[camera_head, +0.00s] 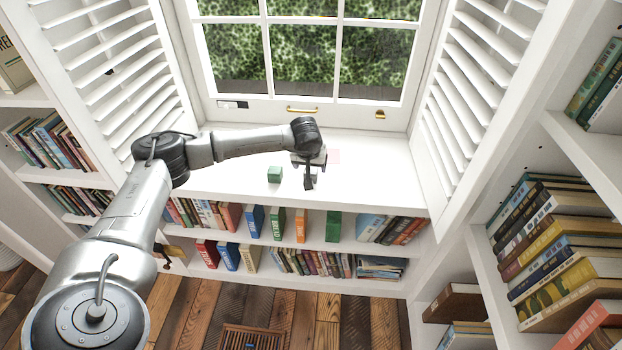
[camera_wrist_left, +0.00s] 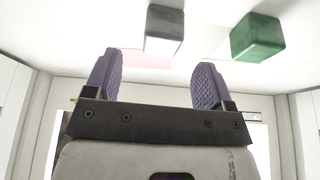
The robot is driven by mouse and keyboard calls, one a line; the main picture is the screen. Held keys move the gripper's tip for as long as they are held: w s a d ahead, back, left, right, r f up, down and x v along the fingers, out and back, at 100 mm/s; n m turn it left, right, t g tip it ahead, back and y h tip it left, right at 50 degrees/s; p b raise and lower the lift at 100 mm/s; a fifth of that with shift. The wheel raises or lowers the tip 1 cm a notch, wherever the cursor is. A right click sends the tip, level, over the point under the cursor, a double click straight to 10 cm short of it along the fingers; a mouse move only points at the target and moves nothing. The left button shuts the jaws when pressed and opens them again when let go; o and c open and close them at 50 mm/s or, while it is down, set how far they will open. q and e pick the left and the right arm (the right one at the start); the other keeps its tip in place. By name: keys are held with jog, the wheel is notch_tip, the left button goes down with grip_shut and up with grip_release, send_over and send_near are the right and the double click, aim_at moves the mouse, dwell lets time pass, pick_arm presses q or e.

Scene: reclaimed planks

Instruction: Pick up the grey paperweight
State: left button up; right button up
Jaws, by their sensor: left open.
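The grey paperweight (camera_wrist_left: 165,28) is a small block on the white sill in the left wrist view. It lies beyond the fingertips, between their lines and apart from both. My left gripper (camera_wrist_left: 153,65) is open and empty, with two purple ridged fingers. In the head view my left gripper (camera_head: 309,170) is low over the sill, right of the green block. There I cannot clearly tell the paperweight from the dark gripper parts. My right gripper is in neither view.
A green block (camera_head: 274,174) stands on the sill (camera_head: 225,170), left of my gripper. A pale pink patch (camera_head: 333,156) lies to its right. The window (camera_head: 300,110) rises behind, with louvred shutters at both sides. Bookshelves (camera_head: 290,245) are below. The sill's right part is clear.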

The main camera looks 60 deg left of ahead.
aim_at(311, 171)
pick_arm(q)
jog(key=shift+x, duration=0.8)
jog(key=b+x, duration=0.2)
jog(key=x, duration=0.1)
jog(key=shift+s+f+b, duration=0.1)
jog(key=shift+f+b, duration=0.05)
jog(key=shift+b, duration=0.25)
jog(key=shift+b+x, duration=0.3)
jog(key=shift+x, duration=0.55)
jog(key=shift+a, duration=0.1)
jog(key=c, duration=1.1)
